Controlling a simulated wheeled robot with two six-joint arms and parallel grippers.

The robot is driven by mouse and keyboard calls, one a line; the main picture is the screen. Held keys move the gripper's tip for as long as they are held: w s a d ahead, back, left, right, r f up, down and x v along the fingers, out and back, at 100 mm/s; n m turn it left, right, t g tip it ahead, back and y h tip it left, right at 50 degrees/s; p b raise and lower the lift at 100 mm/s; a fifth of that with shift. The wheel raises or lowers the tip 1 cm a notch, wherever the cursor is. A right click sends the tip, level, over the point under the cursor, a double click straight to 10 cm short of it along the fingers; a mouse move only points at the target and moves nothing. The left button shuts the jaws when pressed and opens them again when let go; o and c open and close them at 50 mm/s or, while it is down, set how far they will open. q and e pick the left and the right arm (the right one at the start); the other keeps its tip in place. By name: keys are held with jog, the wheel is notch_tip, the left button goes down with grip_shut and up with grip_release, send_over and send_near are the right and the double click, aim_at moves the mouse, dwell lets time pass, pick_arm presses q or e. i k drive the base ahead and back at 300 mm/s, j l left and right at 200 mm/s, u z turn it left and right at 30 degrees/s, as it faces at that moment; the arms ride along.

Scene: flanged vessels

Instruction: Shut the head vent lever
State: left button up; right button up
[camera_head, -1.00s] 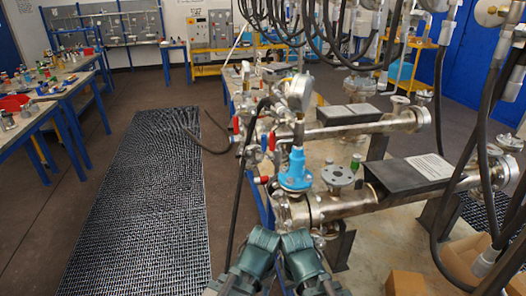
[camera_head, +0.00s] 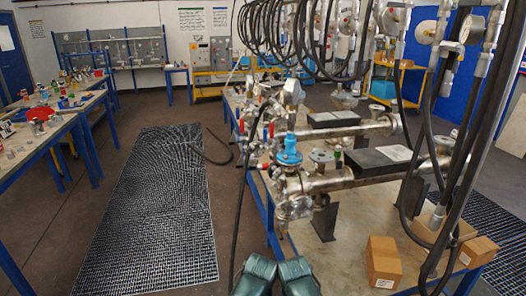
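A flanged steel vessel (camera_head: 330,181) lies across the bench, with a blue fitting (camera_head: 289,149) on top at its left end. A second steel vessel (camera_head: 350,131) lies behind it. Small red-handled levers show left of the vessels, one (camera_head: 241,126) upright and one (camera_head: 271,130) beside the blue fitting. I cannot tell which lever is the head vent lever or whether it is open or shut. Two teal links of my arms show at the bottom edge, apart from the vessels. My gripper fingers are out of view.
Cardboard boxes (camera_head: 383,262) sit on the bench's near right. Black hoses (camera_head: 470,150) hang at the right, and one hose (camera_head: 236,210) runs down in front of the bench. A floor grating (camera_head: 150,210) is clear at the left.

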aim_at(265, 130)
jog(key=k+u, duration=0.1)
jog(key=u, duration=0.6)
jog(key=j+u, duration=0.1)
jog(key=u, duration=2.85)
jog(key=i+j+z, duration=0.1)
jog(key=i+z, duration=0.25)
jog(key=i, duration=1.1)
jog(key=i+l+z, duration=0.1)
jog(key=i+z, duration=0.75)
jog(key=i+j+z, duration=0.15)
jog(key=z, duration=0.3)
jog(key=i+l+z, duration=0.2)
jog(key=z, duration=0.25)
jog(key=i+z, duration=0.85)
jog(key=i+j+z, duration=0.15)
jog(key=z, duration=0.25)
jog(key=i+l+z, duration=0.15)
jog(key=i+z, duration=0.25)
jog(key=i, duration=0.25)
jog(key=i+z, duration=0.45)
jog(key=i, duration=0.15)
jog(key=i+j+z, duration=0.25)
jog(key=i+z, duration=0.15)
jog(key=i, duration=0.2)
jog(key=i+z, duration=0.3)
jog(key=i, duration=0.3)
jog(key=i+z, duration=0.35)
jog(key=i, duration=0.25)
